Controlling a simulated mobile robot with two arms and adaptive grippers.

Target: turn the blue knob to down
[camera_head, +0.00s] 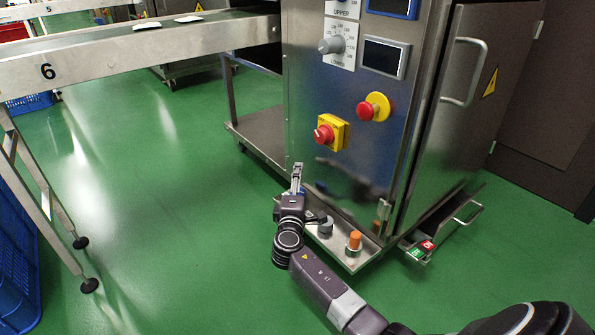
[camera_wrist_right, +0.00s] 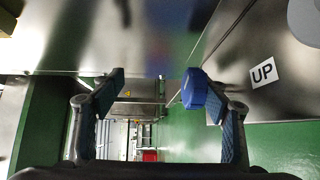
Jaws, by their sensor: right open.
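The blue knob (camera_wrist_right: 194,88) shows in the right wrist view at the tip of the right-hand finger, off to one side of the gap between the fingers. I cannot tell whether they touch. A white label reading "UP" (camera_wrist_right: 263,72) is on the metal panel to its right. In the head view only a small bit of blue (camera_head: 303,190) shows beside my right gripper (camera_head: 297,178), which hides most of the knob. My right gripper also shows in the wrist view (camera_wrist_right: 156,78), open and with nothing between its fingers. My left gripper is not in view.
A grey knob (camera_head: 325,228) and an orange knob (camera_head: 354,240) stand on the low ledge close to my right wrist. Above are a red switch on yellow (camera_head: 325,135) and a red stop button (camera_head: 371,110). A conveyor (camera_head: 130,52) is at upper left. Green floor is clear left of the gripper.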

